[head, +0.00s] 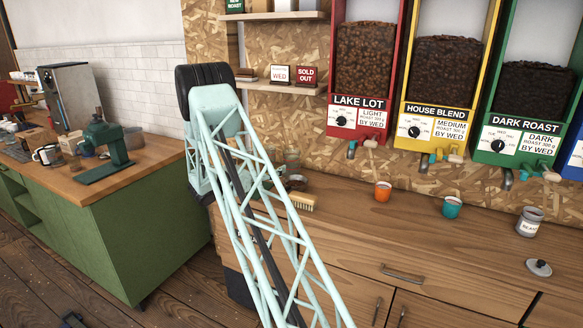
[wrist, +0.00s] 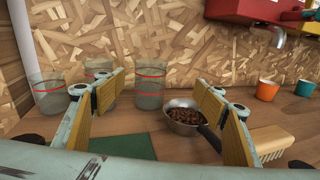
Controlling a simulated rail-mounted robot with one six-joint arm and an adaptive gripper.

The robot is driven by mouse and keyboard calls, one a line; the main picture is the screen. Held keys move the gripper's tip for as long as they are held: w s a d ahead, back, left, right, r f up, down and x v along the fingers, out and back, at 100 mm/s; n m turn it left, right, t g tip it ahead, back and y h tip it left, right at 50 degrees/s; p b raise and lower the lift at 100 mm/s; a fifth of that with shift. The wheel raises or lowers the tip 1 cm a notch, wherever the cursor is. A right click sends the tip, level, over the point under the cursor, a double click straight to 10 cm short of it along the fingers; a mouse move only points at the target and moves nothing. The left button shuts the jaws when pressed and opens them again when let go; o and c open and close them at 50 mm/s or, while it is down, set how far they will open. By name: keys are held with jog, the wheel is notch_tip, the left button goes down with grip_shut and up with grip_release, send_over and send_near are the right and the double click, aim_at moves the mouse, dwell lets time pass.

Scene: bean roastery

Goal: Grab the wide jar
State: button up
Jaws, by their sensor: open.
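Three clear glass jars with red bands stand at the back of the counter in the wrist view. The left jar (wrist: 48,97) looks widest and is squat. A second jar (wrist: 97,72) is partly hidden behind my left finger. A narrower, taller jar (wrist: 150,108) stands in the gap between my fingers. No label shows which is the wide jar. My gripper (wrist: 165,90) is open and empty, its tan-padded fingers spread. The jars are apart from the pads, as far as I can tell. In the head view my arm hides the gripper and most of this area.
A metal pan of beans (wrist: 183,114) sits right of the taller jar, its dark handle reaching towards my right finger. A brush (wrist: 272,140) lies further right, near orange (head: 383,191) and teal (head: 452,207) cups. A green mat (wrist: 122,145) lies below the fingers. The chipboard wall is close behind.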

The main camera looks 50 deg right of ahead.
aim_at(285, 163)
jog(key=shift+n+t+h, duration=0.4)
jog(key=shift+n+t, duration=0.1)
jog(key=shift+n, duration=0.2)
jog(key=shift+w+d+f, duration=0.25)
jog(key=shift+d+f, duration=0.1)
jog(key=shift+f, duration=0.3)
jog(key=shift+w+d+f, duration=0.3)
jog(key=shift+d+f, duration=0.1)
jog(key=shift+f, duration=0.25)
jog(key=shift+w+d+f, duration=0.25)
jog(key=shift+d+f, duration=0.1)
jog(key=shift+f, duration=0.3)
jog(key=shift+d, duration=0.15)
jog(key=shift+s+d+b, duration=0.15)
jog(key=shift+d+b, duration=0.15)
jog(key=shift+d, duration=1.8)
jog(key=shift+s+d+b, duration=0.15)
jog(key=shift+d+b, duration=0.15)
jog(key=shift+d, duration=1.75)
jog(key=shift+s+d+b, duration=0.15)
jog(key=shift+d+b, duration=0.2)
jog(key=shift+d, duration=0.95)
jog(key=shift+s+d+b, duration=0.15)
jog(key=shift+d+b, duration=0.2)
jog(key=shift+d, duration=0.9)
jog(key=shift+r, duration=0.1)
jog(key=c, duration=1)
